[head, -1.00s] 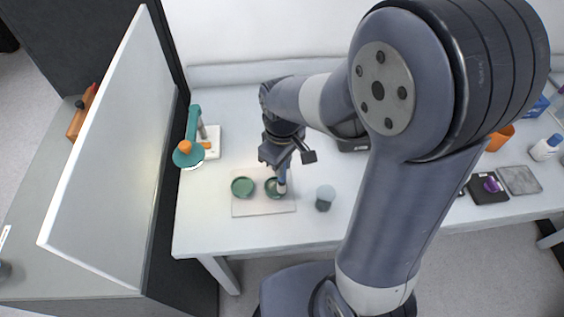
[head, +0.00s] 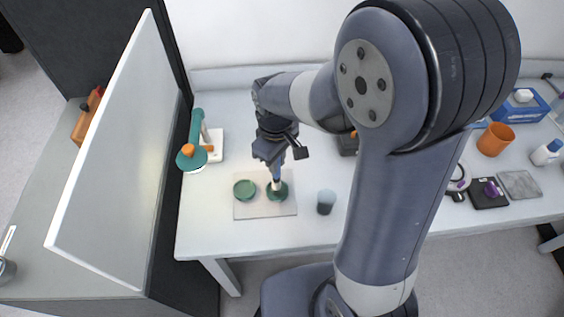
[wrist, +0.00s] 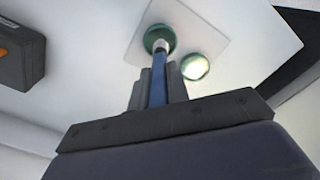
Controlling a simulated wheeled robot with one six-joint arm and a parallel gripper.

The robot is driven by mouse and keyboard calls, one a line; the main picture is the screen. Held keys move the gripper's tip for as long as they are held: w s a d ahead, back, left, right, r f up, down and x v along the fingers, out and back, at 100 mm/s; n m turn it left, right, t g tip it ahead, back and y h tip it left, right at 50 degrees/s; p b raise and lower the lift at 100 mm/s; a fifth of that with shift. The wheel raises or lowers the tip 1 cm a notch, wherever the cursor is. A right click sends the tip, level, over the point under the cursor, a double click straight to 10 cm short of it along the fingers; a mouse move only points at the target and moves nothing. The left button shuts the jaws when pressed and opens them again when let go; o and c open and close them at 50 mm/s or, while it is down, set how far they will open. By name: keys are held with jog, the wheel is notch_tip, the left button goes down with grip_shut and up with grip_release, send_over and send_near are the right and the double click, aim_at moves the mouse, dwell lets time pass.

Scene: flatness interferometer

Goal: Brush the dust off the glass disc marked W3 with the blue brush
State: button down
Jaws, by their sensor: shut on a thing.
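My gripper (head: 276,162) is shut on the blue brush (wrist: 158,82), which points down from the jaws. The brush's pale tip is over the right-hand green disc (head: 278,191) on a light square mat (head: 252,211), and appears to touch it. In the wrist view, this disc (wrist: 160,38) is partly covered by the brush tip. A second green disc (head: 244,189) lies beside it on the mat; in the wrist view it shows a bright glare (wrist: 195,67). I cannot read any marking on either disc, nor see dust clearly.
A teal lamp-like stand (head: 193,145) with an orange knob stands left of the mat. A grey-green cup (head: 326,202) stands close to its right. A tall white panel (head: 120,160) borders the table's left side. An orange cup (head: 495,139) is far right.

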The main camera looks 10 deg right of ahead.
jog(key=shift+w+a, duration=0.4)
jog(key=shift+f+b, duration=0.35)
jog(key=shift+f, duration=0.2)
dwell(0.5)
jog(key=shift+s+d, duration=0.1)
